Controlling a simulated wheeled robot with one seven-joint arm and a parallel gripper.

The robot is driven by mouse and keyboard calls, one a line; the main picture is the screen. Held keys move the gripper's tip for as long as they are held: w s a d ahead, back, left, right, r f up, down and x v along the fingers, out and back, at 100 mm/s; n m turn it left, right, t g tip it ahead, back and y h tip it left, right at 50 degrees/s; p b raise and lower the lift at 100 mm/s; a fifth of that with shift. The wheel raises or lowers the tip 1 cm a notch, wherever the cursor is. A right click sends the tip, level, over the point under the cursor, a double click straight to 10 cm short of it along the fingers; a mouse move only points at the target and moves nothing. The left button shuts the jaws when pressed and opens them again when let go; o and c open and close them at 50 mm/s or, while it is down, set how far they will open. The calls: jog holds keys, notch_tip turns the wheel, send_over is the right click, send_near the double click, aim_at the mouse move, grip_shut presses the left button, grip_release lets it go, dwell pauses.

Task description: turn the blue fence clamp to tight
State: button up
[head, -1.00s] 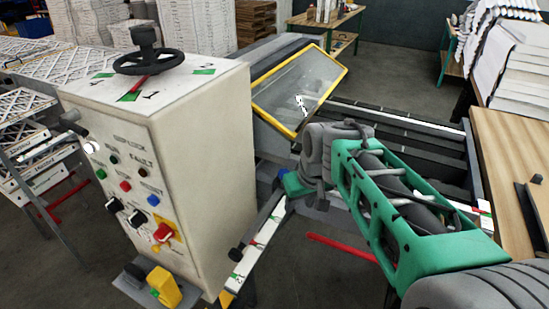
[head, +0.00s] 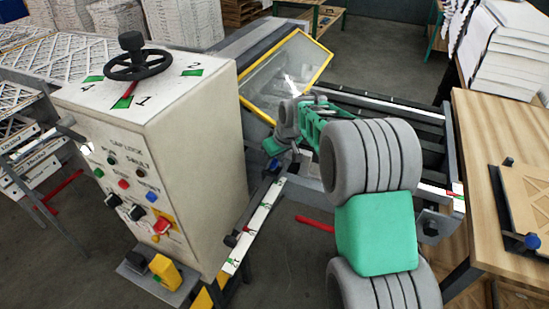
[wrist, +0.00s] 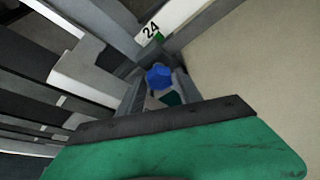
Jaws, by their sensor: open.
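The blue fence clamp (wrist: 158,76) shows as a small blue knob in the wrist view, beside the white scale marked 24. In the head view a small blue part (head: 274,165), probably the same clamp, shows at the far end of the scale rail. My gripper (head: 276,151) is small and partly hidden in the head view, close to that blue part. It is open. In the wrist view a green body with a dark edge fills the bottom and hides what lies below the knob. I cannot tell the clamp's setting or whether my gripper touches it.
A white control cabinet (head: 165,150) with a black handwheel (head: 138,65) stands left of the arm. A yellow-framed clear guard (head: 285,75) is just behind the gripper. A wooden table (head: 500,130) at right holds a board (head: 528,195) with another blue knob (head: 533,241).

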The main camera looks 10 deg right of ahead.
grip_shut()
dwell(0.3)
jog(key=shift+a+m+b, duration=0.1)
jog(key=shift+m+b, duration=0.3)
jog(key=m+h+b, duration=0.1)
jog(key=m+b, duration=0.1)
jog(key=shift+a+f+m, duration=0.1)
jog(key=shift+a+m, duration=0.05)
jog(key=shift+m, duration=0.15)
jog(key=m+h+b, duration=0.1)
jog(key=m+h, duration=0.1)
jog(key=m, duration=0.2)
jog(key=shift+a+m+b, duration=0.15)
jog(key=shift+m+b, duration=0.15)
jog(key=shift+b, duration=0.05)
jog(key=m, duration=0.2)
jog(key=m+h, duration=0.1)
jog(key=m, duration=0.1)
jog(key=shift+a+m+g+h, duration=0.1)
jog(key=shift+m+g+h, duration=0.2)
jog(key=shift+g, duration=0.1)
jog(key=shift+w+m+g+h+p, duration=0.1)
jog(key=shift+m+g+h+p, duration=0.25)
jog(key=shift+m, duration=0.6)
jog(key=shift+m+g+h+p, duration=0.15)
jog(key=shift+m+p, duration=0.4)
jog(key=shift+m, duration=0.4)
